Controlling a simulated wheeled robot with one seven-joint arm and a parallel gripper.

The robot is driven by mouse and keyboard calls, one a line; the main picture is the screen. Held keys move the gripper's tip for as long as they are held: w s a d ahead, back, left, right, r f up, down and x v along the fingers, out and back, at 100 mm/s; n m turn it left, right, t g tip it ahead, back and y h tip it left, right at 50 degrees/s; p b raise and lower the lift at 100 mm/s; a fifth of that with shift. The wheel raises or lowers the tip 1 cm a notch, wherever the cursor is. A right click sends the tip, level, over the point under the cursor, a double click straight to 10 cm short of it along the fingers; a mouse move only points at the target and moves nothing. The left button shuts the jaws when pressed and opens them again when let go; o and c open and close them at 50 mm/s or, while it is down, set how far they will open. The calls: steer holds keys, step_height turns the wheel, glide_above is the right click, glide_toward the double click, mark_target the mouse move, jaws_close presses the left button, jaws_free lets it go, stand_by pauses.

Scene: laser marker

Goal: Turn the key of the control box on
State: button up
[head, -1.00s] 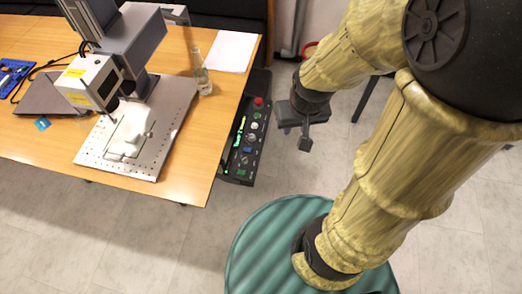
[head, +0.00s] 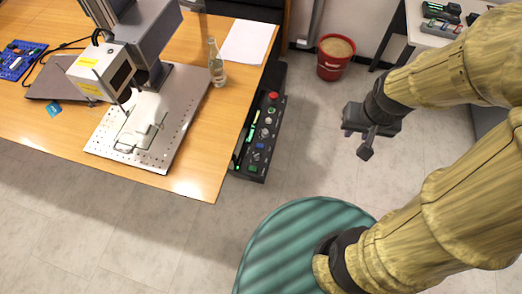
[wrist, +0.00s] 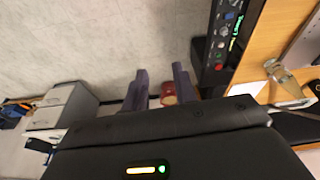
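The control box (head: 258,150) is a long black unit beside the table's right edge, below the tabletop. Its top panel has a red button (head: 273,96), several knobs and green lights. I cannot tell the key apart from the knobs at this size. In the wrist view the control box (wrist: 222,50) shows at the upper right, partly cut off by the frame. My gripper (head: 367,136) is to the right of the box in the head view, clear of it. In the wrist view my gripper (wrist: 160,88) has its two fingers apart, with nothing between them.
The wooden table (head: 205,135) holds the laser marker (head: 105,70), its perforated plate, a glass bottle (head: 216,65) and white paper (head: 247,42). A red bucket (head: 334,64) stands on the floor behind. Floor between box and gripper is free.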

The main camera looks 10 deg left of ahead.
mark_target(257, 156)
steer(key=w+a+f+n+g+y+b, duration=0.1)
steer(key=w+a+f+n+g+b, duration=0.1)
steer(key=w+a+f+n, duration=0.4)
steer(key=w+a+f+n+g+y+b, duration=0.2)
steer(key=w+a+f+n, duration=0.3)
steer(key=a+f+n, duration=0.7)
steer(key=a+n+g+b, duration=0.1)
steer(key=a+n, duration=0.1)
steer(key=n, duration=0.6)
steer(key=shift+w+a+f+g, duration=0.25)
steer(key=shift+w+a+g, duration=0.05)
steer(key=shift+w+a, duration=0.1)
steer(key=x, duration=1.7)
steer(key=shift+a+f+p, duration=0.15)
steer(key=shift+a+p, duration=0.2)
steer(key=shift+a, duration=0.05)
